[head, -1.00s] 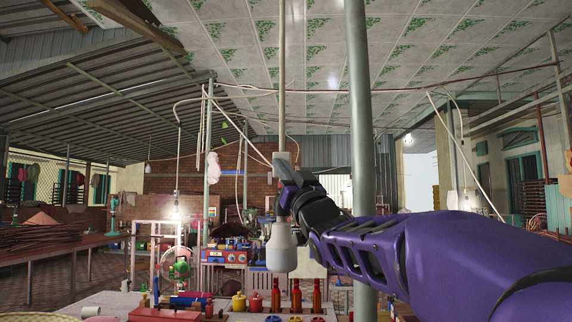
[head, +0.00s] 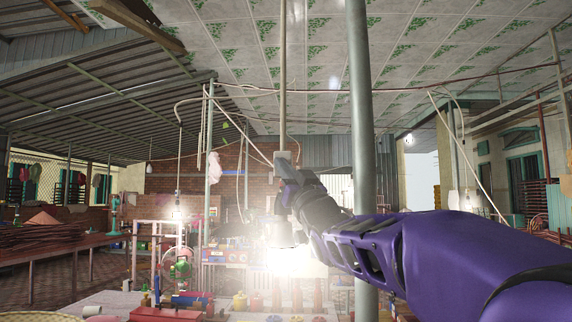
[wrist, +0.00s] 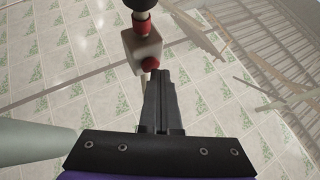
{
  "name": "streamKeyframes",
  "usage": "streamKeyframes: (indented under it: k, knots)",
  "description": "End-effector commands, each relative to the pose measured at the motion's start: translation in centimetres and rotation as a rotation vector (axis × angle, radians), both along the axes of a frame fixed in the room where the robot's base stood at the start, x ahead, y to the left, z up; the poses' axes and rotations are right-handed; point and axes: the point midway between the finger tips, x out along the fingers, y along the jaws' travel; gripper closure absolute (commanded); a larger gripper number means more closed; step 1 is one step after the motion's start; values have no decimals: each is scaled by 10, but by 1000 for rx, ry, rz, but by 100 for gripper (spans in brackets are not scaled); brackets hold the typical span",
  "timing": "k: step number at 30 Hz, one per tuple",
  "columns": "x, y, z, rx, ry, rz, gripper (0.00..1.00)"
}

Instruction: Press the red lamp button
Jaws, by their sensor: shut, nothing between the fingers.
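A small white switch box (wrist: 146,44) hangs from a pale rod. It carries a red button (wrist: 151,63) on the side facing my fingers and another red part (wrist: 141,16) on its far side. The box also shows in the head view (head: 283,156). My gripper (wrist: 157,74) is shut and empty, its fingertips right beside the near red button; I cannot tell whether they touch it. In the head view my gripper (head: 283,172) is just under the box. The hanging lamp bulb (head: 286,258) below glows brightly, its outline lost in glare.
A grey vertical post (head: 361,130) stands close beside my arm. Below is a table (head: 110,300) with bottles and a red box (head: 165,314). A fan (head: 180,268) stands behind it. Other cords and bulbs hang around; the space near the ceiling is mostly open.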

Motion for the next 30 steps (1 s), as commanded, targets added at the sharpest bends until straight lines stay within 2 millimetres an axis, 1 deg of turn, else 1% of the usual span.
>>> streamKeyframes:
  k: [2,14,20,30]
  knots:
    - [-3,0,-3,0,1,-1,100]
    - [-8,0,-2,0,0,0,100]
    - [-27,1,-5,0,-1,0,100]
    - [-60,2,-3,0,0,0,100]
